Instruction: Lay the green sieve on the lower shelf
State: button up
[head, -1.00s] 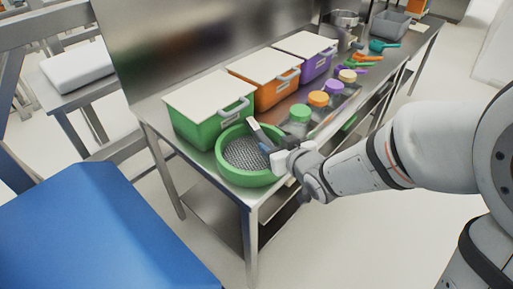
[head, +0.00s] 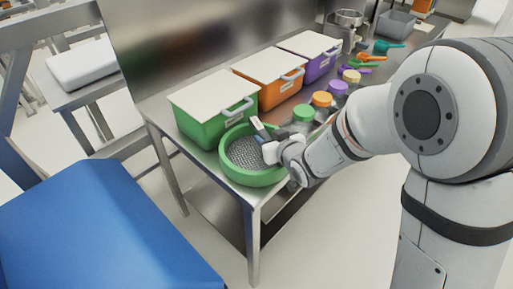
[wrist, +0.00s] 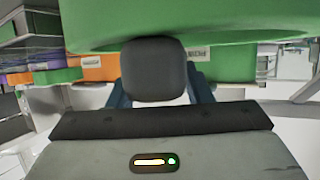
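The green sieve (head: 232,168), a round bowl with a grey mesh, sits level on the near end of the steel table, in front of the green bin. My gripper (head: 264,136) is at the sieve's right side, with a finger reaching over its rim. In the wrist view the sieve's green side (wrist: 250,20) fills the top, very close behind one dark finger pad. The other finger is hidden there, so I cannot tell whether the fingers are closed on the rim. The lower shelf (head: 217,212) shows beneath the tabletop, partly covered by the table's front edge.
A green bin (head: 197,131), an orange bin (head: 265,92) and a purple bin (head: 322,64) line the back of the table. Several jars with coloured lids (head: 303,113) and scoops (head: 388,46) stand farther right. A blue surface (head: 95,230) is in the left foreground.

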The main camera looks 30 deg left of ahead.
grip_shut()
dwell(0.4)
jog(key=shift+r, duration=0.15)
